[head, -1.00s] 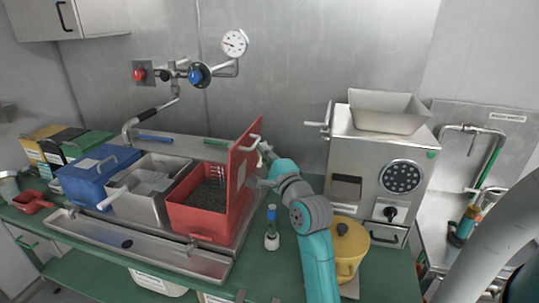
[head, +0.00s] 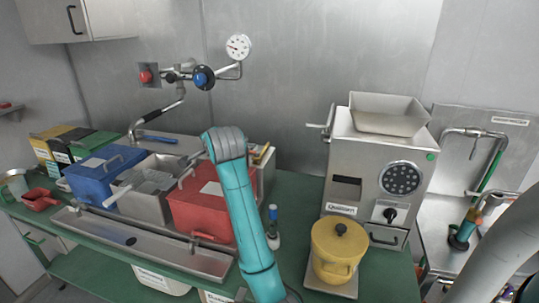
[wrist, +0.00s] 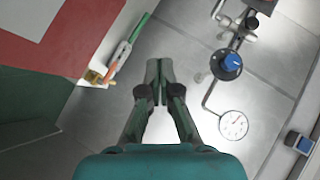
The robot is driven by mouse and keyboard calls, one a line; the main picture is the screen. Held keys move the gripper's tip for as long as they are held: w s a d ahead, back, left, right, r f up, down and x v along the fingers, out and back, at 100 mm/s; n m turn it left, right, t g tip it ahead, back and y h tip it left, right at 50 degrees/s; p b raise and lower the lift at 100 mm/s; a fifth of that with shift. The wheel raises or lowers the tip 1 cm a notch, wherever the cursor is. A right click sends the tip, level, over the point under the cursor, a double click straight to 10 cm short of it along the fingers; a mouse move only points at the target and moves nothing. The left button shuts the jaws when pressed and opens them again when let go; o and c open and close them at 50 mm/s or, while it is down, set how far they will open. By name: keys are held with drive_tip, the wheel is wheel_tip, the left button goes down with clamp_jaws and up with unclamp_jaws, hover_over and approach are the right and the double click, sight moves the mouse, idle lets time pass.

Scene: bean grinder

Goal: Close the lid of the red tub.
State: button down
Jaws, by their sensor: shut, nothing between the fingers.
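The red tub (head: 208,222) stands on the counter at the right end of a row of tubs in the head view. Its red lid (head: 192,191), with a pale label and a handle, lies down over the tub's top. My arm hides the lid's right part, so I cannot tell if it sits fully flush. In the wrist view the red lid (wrist: 95,42) fills the upper left. My gripper (wrist: 158,66) is shut and empty, to the right of the lid and apart from it in that picture. In the head view my own arm hides the fingers.
A steel tub (head: 143,203) and a blue tub (head: 96,181) stand left of the red one. Wall pipes with a blue knob (head: 203,77) and a gauge (head: 238,46) are behind. A yellow pot (head: 335,265) and the grinder (head: 375,160) stand at right.

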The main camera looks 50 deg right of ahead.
sight(185, 176)
drive_tip(key=w+a+f+n+g, duration=0.1)
drive_tip(key=w+f+g, duration=0.1)
drive_tip(key=w+f, duration=0.1)
drive_tip(key=w+a+f+n+g, duration=0.1)
drive_tip(key=w+f+g, duration=0.1)
drive_tip(key=w+f, duration=0.2)
drive_tip(key=w+a+f+n+g, duration=0.1)
drive_tip(key=w+f+g, duration=0.1)
drive_tip(key=w+f, duration=0.1)
drive_tip(key=shift+w+a+f+n+h, duration=0.15)
drive_tip(key=shift+a+f+n+h, duration=0.15)
drive_tip(key=shift+f+n+h, duration=0.1)
drive_tip(key=shift+w+a+f, duration=0.1)
drive_tip(key=shift+w+f, duration=0.2)
drive_tip(key=shift+f, duration=0.45)
drive_tip(key=shift+f, duration=0.15)
